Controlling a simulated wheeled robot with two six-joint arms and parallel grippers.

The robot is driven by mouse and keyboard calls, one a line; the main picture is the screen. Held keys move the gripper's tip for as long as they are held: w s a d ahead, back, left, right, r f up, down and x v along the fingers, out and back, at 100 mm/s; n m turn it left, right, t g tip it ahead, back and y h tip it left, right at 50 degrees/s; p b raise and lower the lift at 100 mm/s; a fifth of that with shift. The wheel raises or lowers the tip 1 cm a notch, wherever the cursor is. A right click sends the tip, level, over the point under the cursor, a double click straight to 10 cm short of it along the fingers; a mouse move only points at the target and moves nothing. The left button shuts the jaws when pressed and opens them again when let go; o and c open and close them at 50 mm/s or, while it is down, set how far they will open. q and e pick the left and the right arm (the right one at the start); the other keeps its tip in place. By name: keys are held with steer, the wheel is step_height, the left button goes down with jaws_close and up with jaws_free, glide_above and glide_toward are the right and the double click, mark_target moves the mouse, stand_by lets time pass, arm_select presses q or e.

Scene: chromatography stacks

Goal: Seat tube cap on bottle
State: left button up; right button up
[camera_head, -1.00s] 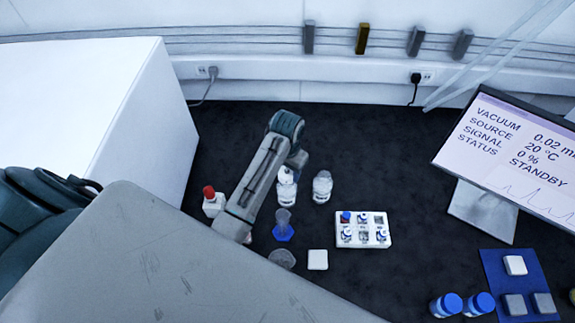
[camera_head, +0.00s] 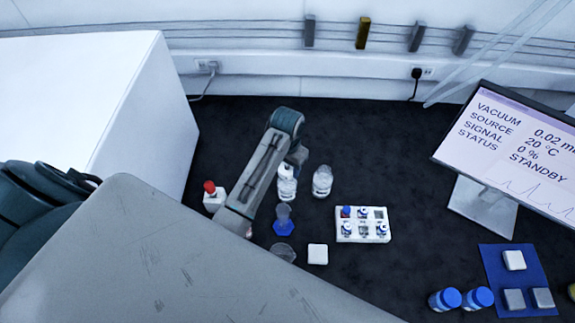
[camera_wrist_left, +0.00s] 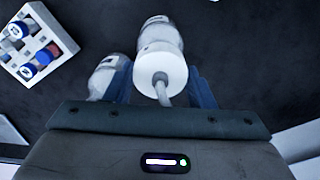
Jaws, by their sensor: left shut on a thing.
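My left gripper (camera_head: 290,168) reaches down over a clear bottle with a white label (camera_head: 287,189). In the left wrist view the gripper (camera_wrist_left: 162,88) is shut on the white tube cap (camera_wrist_left: 160,68), a round disc with a pale tube running from it toward me. The labelled bottle (camera_wrist_left: 160,33) shows behind the cap and in line with it. Whether the cap touches the bottle's neck cannot be told. A second clear bottle (camera_head: 322,181) stands close to the right; a bottle (camera_wrist_left: 106,78) shows left of the cap in the wrist view. My right gripper is not visible.
A white rack (camera_head: 350,238) of small vials stands right of the bottles. A red-capped bottle (camera_head: 213,198), a blue-based cylinder (camera_head: 283,227) and a white block (camera_head: 318,254) are nearby. The monitor (camera_head: 520,150) is far right. Dark bench behind the bottles is clear.

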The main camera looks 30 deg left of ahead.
arm_select(q)
steer(key=shift+f, duration=0.1)
steer(key=shift+f, duration=0.9)
steer(key=shift+f, duration=0.1)
steer(key=shift+f, duration=0.35)
steer(key=o, duration=1.5)
steer(key=shift+c, duration=0.2)
